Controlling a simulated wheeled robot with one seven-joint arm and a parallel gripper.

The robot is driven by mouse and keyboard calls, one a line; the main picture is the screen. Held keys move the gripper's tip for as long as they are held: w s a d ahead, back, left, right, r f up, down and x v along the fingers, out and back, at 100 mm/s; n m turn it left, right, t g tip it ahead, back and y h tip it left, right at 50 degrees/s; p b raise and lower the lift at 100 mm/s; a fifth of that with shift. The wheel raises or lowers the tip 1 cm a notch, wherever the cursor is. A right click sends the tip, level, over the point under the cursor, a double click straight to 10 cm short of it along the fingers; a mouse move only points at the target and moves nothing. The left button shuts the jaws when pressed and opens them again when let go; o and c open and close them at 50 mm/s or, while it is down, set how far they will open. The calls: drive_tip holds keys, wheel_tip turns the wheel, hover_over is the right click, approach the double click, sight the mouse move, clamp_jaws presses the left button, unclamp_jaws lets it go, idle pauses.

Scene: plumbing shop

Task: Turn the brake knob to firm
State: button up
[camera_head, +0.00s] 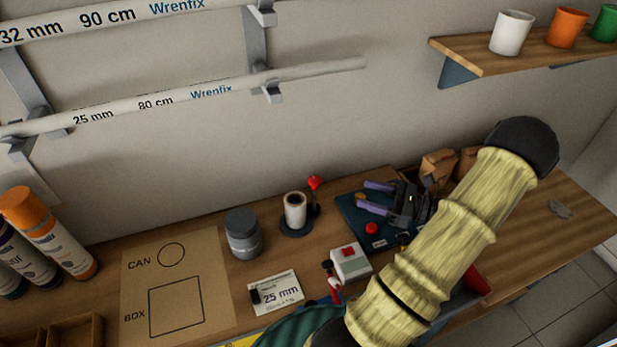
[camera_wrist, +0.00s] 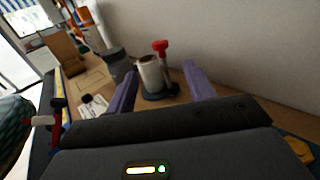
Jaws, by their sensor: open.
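A roll stand (camera_head: 297,229) with a dark round base carries a pale roll (camera_head: 295,208) on the bench near the wall. A red knob (camera_head: 314,182) on a dark upright stands at its right. It also shows in the wrist view (camera_wrist: 160,47), just behind and right of the roll (camera_wrist: 149,72). I cannot read any firm marking on it. My gripper (camera_head: 363,195), with purple fingers, is right of the stand in the head view, apart from it. In the wrist view my gripper (camera_wrist: 160,70) is open and empty, its fingers framing the stand beyond.
A grey jar (camera_head: 242,233) stands left of the stand. A white box with a red top (camera_head: 350,262), a 25 mm card (camera_head: 276,293) and a CAN/BOX board (camera_head: 205,290) lie in front. A blue mat (camera_head: 352,215) lies under my gripper. Pipes on wall brackets hang above.

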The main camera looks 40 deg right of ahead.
drive_tip(key=p, duration=0.4)
hover_over(314, 197)
drive_tip(key=w, duration=0.2)
drive_tip(key=shift+a, duration=0.3)
drive_tip(key=shift+b, duration=0.3)
drive_tip(key=shift+c, duration=0.3)
drive_tip(key=c, duration=0.9)
